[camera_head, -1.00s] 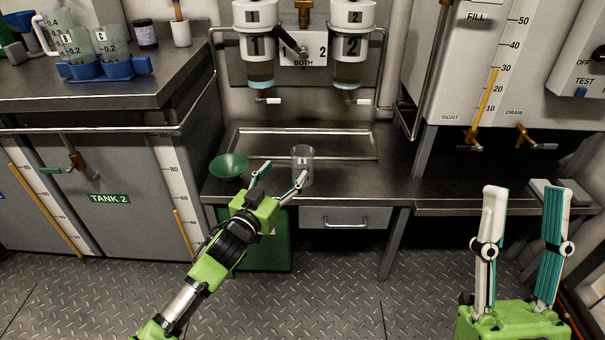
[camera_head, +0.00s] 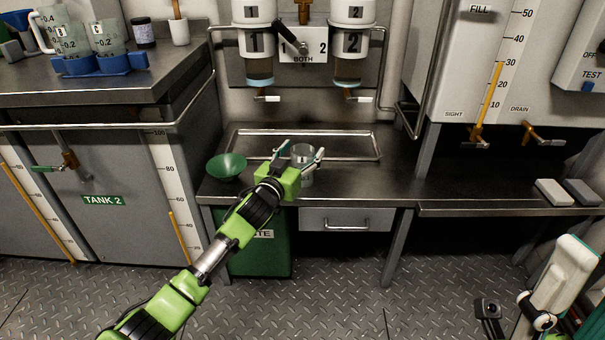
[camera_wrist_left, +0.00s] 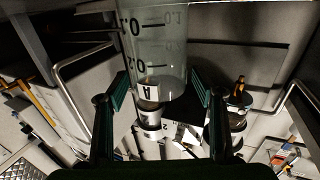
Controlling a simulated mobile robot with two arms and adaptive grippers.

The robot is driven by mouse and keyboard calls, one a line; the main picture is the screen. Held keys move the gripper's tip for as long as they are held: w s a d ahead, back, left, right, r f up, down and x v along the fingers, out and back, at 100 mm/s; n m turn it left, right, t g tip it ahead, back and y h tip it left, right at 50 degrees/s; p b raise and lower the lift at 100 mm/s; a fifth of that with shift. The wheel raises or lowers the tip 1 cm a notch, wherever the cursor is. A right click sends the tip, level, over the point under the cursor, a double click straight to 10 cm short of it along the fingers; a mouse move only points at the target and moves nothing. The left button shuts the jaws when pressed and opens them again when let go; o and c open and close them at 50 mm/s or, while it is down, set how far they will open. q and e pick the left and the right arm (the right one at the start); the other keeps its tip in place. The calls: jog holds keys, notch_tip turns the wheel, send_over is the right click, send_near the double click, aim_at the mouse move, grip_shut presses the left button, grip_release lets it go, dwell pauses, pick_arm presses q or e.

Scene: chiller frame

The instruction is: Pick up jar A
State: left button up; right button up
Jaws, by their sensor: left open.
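Jar A (camera_head: 303,158) is a clear, upright glass jar on the steel bench, below the two numbered dispensers. My left gripper (camera_head: 300,152) is open, with one finger on each side of the jar; its body hides part of the jar in the head view. In the left wrist view the jar (camera_wrist_left: 155,55), with graduations and an "A" label, stands between the two teal-lined fingers (camera_wrist_left: 160,95). I cannot tell whether the fingers touch it.
A green bowl (camera_head: 227,167) sits left of the jar on the bench. A raised metal rail (camera_head: 345,133) lies behind it, with dispenser taps (camera_head: 267,98) above. A green bin (camera_head: 262,250) stands below. The bench to the right is mostly clear.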

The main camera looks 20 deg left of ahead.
pick_arm(q)
jog(key=shift+w, duration=0.3)
jog(key=c, duration=1.3)
jog(key=shift+r, duration=0.15)
